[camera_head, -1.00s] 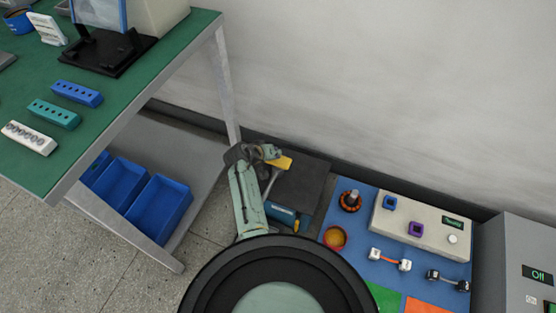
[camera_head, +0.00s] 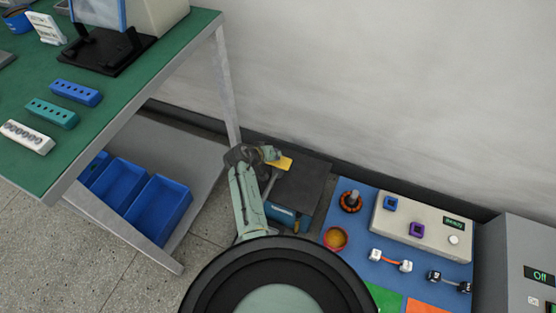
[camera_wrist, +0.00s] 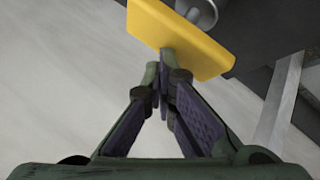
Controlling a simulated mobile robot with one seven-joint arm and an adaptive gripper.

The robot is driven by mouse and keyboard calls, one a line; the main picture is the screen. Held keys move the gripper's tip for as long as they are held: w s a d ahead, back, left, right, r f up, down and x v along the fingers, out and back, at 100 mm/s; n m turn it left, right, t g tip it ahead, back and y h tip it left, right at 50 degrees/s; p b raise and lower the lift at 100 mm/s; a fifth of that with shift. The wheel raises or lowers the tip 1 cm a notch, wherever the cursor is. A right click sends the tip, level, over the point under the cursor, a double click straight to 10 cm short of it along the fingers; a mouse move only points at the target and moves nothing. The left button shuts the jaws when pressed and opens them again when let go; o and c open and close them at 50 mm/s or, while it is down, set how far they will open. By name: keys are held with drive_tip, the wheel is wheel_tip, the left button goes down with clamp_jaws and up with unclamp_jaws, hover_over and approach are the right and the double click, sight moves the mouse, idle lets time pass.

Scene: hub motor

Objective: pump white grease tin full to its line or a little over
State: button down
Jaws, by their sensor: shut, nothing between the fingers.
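My gripper (camera_head: 271,154) is shut and empty at the upper end of a yellow plate (camera_head: 281,163) by the dark stand. In the wrist view its closed fingertips (camera_wrist: 163,78) are at the lower edge of the yellow plate (camera_wrist: 180,42), touching or almost touching it. The plate seems to be the pump's handle, with a grey rod (camera_head: 270,184) below it. A grey metal cylinder (camera_wrist: 208,12) shows behind the plate. A blue body (camera_head: 281,213) sits at the dark stand's front. I cannot make out the white grease tin or its line.
A dark stand (camera_head: 305,185) is against the wall. A blue mat (camera_head: 350,262) to its right holds a red tin (camera_head: 335,239) with amber contents and a beige box (camera_head: 425,225). A green bench (camera_head: 100,130) with blue bins (camera_head: 160,208) below stands left.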

drive_tip(key=shift+s+f+b, duration=0.1)
drive_tip(key=shift+f+b, duration=0.9)
drive_tip(key=shift+f, duration=0.45)
idle(0.6)
drive_tip(key=shift+r, duration=0.15)
drive_tip(key=shift+r+p, duration=1.6)
drive_tip(key=shift+r, duration=0.35)
wheel_tip(320, 180, up, 5)
drive_tip(key=p, duration=0.4)
drive_tip(key=shift+r, duration=0.1)
